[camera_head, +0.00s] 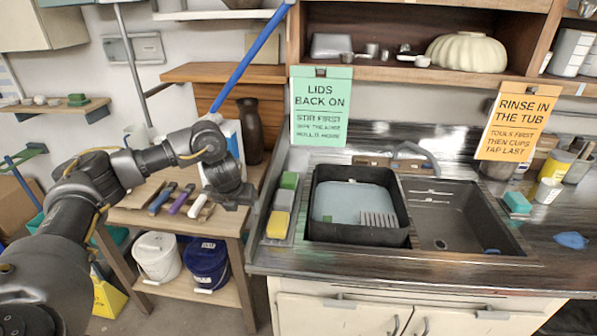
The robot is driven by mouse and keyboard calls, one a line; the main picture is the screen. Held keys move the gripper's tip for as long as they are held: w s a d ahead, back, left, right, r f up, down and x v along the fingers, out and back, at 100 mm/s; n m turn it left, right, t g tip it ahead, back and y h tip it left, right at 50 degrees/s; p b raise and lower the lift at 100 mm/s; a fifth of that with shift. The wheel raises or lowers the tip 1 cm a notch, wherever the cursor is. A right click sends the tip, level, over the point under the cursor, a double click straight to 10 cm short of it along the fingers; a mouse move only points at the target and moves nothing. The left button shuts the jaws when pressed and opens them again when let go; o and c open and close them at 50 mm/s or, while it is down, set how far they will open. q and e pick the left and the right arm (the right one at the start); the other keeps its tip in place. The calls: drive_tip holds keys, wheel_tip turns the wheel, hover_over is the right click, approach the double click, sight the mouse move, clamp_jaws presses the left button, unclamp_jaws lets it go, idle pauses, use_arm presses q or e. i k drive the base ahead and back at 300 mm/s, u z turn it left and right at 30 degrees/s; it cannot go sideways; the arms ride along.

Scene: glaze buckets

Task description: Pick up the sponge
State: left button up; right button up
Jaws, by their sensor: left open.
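A grey tray (266,236) left of the sink holds several sponge-like blocks: a yellow one (278,224) at the front, a grey one (284,201) in the middle and a green one (289,181) at the back. A teal sponge-like block (517,203) lies on the counter right of the sink. I cannot tell which of these is the task's sponge. My left gripper (240,196) is open and empty, left of the tray and apart from it, above the wooden side bench. My right gripper does not show.
A black tub (403,237) with pale contents sits in the left sink basin; the right basin (455,225) is mostly bare. The side bench (137,217) holds brushes, with white (157,256) and blue (206,262) buckets below. A blue cloth (571,240) lies at right.

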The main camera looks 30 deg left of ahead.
sight(289, 180)
drive_tip(key=i, duration=0.95)
